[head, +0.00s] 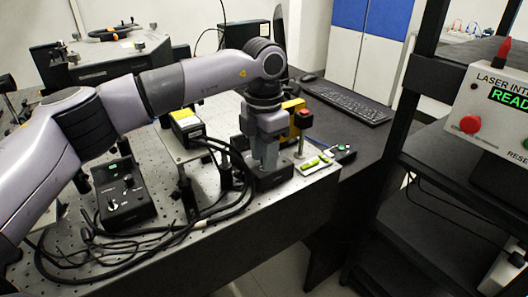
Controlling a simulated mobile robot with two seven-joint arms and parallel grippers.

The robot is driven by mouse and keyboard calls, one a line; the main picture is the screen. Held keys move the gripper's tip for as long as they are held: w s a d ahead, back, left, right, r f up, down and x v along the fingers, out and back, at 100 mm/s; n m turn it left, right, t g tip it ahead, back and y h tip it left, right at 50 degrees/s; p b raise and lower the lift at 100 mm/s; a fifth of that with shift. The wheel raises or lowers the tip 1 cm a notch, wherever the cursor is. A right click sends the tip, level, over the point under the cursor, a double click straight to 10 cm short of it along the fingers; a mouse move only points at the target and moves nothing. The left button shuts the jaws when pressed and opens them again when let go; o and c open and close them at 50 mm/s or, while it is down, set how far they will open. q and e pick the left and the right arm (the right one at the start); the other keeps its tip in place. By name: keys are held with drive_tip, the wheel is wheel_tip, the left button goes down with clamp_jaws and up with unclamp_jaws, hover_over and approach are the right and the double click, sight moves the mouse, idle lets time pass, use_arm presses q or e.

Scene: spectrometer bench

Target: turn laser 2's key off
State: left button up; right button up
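My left gripper (266,162) points straight down over a small black box (280,181) near the bench's front right edge. Its fingertips are close together at the top of that box. I cannot tell whether they touch or grip a key, as the fingers hide that spot. A second black control box (124,198) with knobs and a small green display stands to the left on the bench. I cannot read which box belongs to laser 2. My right gripper is not in view.
Black cables (150,243) loop along the front of the perforated bench (225,232). A yellow-and-black device (187,126) stands left of the gripper. A yellow block with a red top (302,118) stands close on its right. A laser interlock panel (495,110) is on the right rack.

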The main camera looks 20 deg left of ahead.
use_arm(q)
drive_tip(key=shift+o, duration=0.6)
wheel_tip(320, 180, up, 7)
drive_tip(key=shift+r, duration=0.1)
idle(0.4)
